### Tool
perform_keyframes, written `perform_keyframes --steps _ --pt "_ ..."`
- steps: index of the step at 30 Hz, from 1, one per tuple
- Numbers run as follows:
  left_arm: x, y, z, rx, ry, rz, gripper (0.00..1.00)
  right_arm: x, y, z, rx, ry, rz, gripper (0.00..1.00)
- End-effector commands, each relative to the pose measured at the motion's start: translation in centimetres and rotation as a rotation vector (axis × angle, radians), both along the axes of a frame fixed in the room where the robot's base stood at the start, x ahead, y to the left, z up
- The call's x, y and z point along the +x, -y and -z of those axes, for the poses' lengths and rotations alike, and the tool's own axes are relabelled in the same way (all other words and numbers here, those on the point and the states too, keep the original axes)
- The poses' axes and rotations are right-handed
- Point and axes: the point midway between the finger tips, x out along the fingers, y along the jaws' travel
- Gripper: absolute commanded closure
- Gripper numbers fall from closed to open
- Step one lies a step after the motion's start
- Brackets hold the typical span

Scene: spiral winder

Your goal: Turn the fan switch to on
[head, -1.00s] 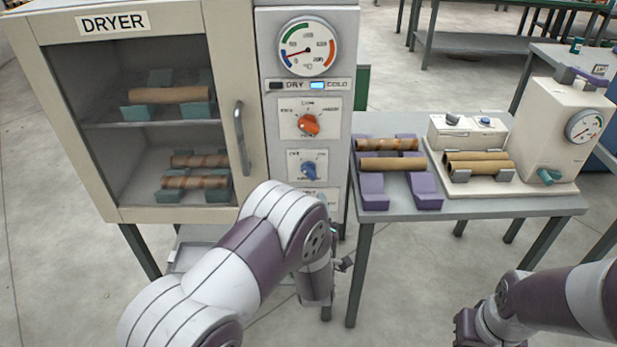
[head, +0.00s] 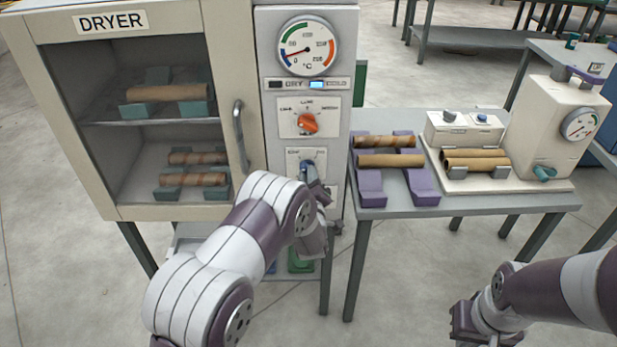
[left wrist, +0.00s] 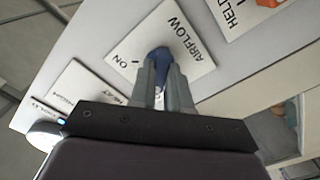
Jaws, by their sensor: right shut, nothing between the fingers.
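The fan switch is a blue knob (head: 307,166) on a white plate low on the dryer's control panel. The left wrist view shows the knob (left wrist: 159,54) on a plate lettered AIRFLOW, with ON printed to its left in the picture. My left gripper (left wrist: 161,68) is at the knob, with one finger close along each side. I cannot tell whether the fingers press on it. In the head view the left gripper (head: 313,184) partly covers the knob and plate. My right gripper (head: 462,325) is low at the right, shut and empty, away from the panel.
An orange knob (head: 307,123) sits above the blue one, below a round gauge (head: 307,46). The dryer door handle (head: 241,138) is left of the panel. A table (head: 460,205) at the right holds purple cradles (head: 370,187) with brown tubes and a cream machine (head: 555,130).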

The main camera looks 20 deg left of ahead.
Motion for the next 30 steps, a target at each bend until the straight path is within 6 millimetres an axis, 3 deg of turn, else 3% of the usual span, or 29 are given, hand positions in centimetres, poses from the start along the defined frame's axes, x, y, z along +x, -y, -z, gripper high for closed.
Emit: perform_keyframes --steps 14,30 --pt "0.0 0.0 0.2 0.131 -0.039 0.001 1.00 0.0 0.0 0.9 0.000 0.000 0.000 1.00" --pt "-0.1 -0.1 0.3 0.609 -0.178 0.002 1.00 0.0 0.0 2.7 0.000 0.000 0.000 1.00"
